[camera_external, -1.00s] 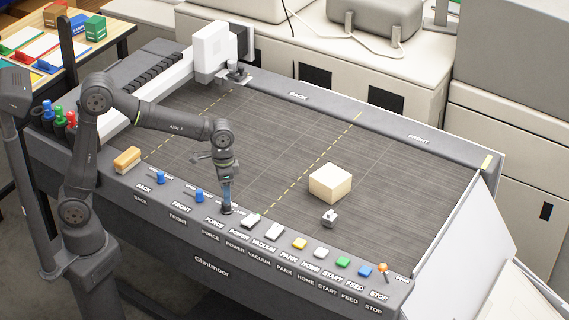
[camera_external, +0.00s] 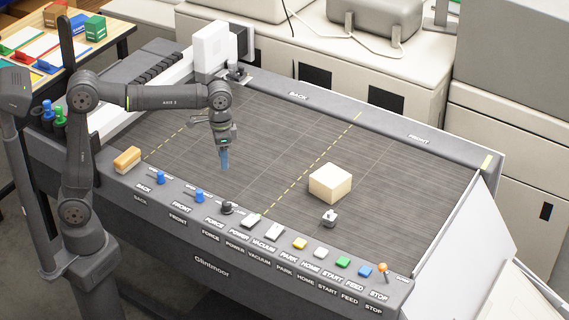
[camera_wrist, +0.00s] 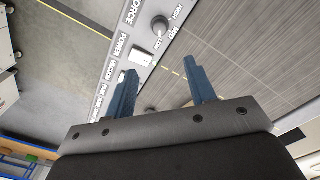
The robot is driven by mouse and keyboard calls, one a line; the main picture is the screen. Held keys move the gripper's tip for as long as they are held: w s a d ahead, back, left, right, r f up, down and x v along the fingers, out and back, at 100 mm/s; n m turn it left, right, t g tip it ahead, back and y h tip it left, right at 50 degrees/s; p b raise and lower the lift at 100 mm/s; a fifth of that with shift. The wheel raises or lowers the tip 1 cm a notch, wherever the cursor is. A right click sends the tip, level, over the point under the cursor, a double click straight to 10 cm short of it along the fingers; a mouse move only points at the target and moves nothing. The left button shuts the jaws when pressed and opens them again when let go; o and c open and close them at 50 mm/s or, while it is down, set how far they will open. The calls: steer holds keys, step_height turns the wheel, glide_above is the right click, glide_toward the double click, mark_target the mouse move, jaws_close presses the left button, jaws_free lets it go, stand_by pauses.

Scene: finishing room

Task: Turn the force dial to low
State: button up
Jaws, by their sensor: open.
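The force dial (camera_external: 227,207) is a dark round knob on the front control strip, between the blue FRONT knob and the white POWER switch. In the wrist view the dial (camera_wrist: 160,25) sits near the top, beside the word FORCE, with small HIGH, MID and LOW marks around it. I cannot tell clearly which mark its pointer faces. My gripper (camera_external: 225,165) is in the air above the bed, above and behind the dial in the external view, pointing down and clear of it. Its blue fingers (camera_wrist: 160,70) are apart with nothing between them.
A cream block (camera_external: 330,183) and a small grey piece (camera_external: 330,217) lie on the dark bed to the right. White, yellow, green and blue buttons and an orange STOP knob (camera_external: 383,268) line the strip. A wooden-topped brush (camera_external: 127,159) lies at left.

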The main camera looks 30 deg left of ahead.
mark_target(227, 202)
steer(key=f+m, duration=0.2)
steer(key=f, duration=0.4)
steer(key=f+m, duration=0.3)
steer(key=f, duration=0.3)
steer(key=f+m, duration=0.3)
steer(key=f, duration=0.3)
steer(key=shift+s+d, duration=0.1)
steer(key=shift+d, duration=0.1)
steer(key=shift+c, duration=0.4)
